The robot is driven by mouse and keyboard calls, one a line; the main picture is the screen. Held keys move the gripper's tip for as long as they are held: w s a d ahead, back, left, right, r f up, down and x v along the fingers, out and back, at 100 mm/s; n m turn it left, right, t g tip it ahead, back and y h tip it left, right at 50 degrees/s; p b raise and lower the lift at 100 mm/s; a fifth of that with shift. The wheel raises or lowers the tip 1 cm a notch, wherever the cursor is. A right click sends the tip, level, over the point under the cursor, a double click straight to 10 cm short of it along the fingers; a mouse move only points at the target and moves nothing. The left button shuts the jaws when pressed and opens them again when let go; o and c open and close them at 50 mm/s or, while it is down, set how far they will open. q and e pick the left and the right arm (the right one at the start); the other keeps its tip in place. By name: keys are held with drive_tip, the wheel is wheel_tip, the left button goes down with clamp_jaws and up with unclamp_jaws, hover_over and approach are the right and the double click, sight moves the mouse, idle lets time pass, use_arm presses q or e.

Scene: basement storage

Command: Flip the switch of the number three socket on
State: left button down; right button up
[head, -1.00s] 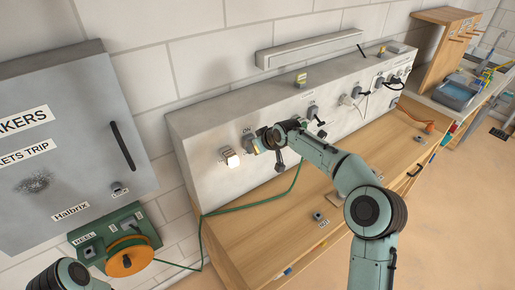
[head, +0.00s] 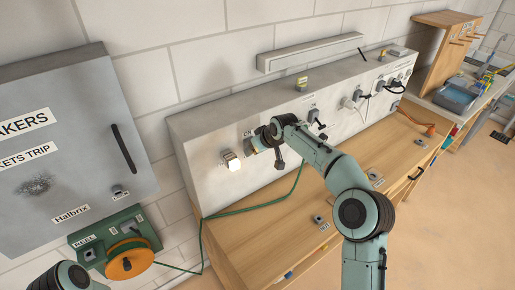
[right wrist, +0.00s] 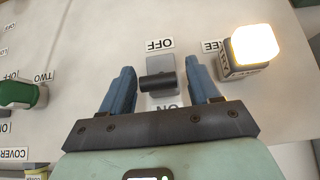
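In the right wrist view a grey switch plate (right wrist: 162,75) with a dark round lever (right wrist: 157,82) is on the pale panel. An upside-down OFF label (right wrist: 159,44) is above it and a partly hidden ON label (right wrist: 167,108) below. To its right is a glowing lamp (right wrist: 254,44) beside a label ending in REE (right wrist: 214,46), partly cut by the lamp. My right gripper (right wrist: 163,84) is open, with its blue fingers either side of the lever and gaps visible. In the head view the right gripper (head: 256,143) is at the panel beside the lit lamp (head: 231,160). The left gripper is out of view.
A green plug (right wrist: 20,94) by the TWO label is left in the right wrist view. In the head view the wooden bench (head: 265,225) carries a green cable (head: 245,207). A grey cabinet (head: 75,150) and orange cable reel (head: 132,262) are left.

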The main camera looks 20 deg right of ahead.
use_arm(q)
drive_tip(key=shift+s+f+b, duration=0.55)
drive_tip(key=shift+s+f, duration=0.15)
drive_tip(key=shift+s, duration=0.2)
use_arm(e)
drive_tip(key=v, duration=1.3)
drive_tip(key=shift+s, duration=0.15)
drive_tip(key=shift+r, duration=0.15)
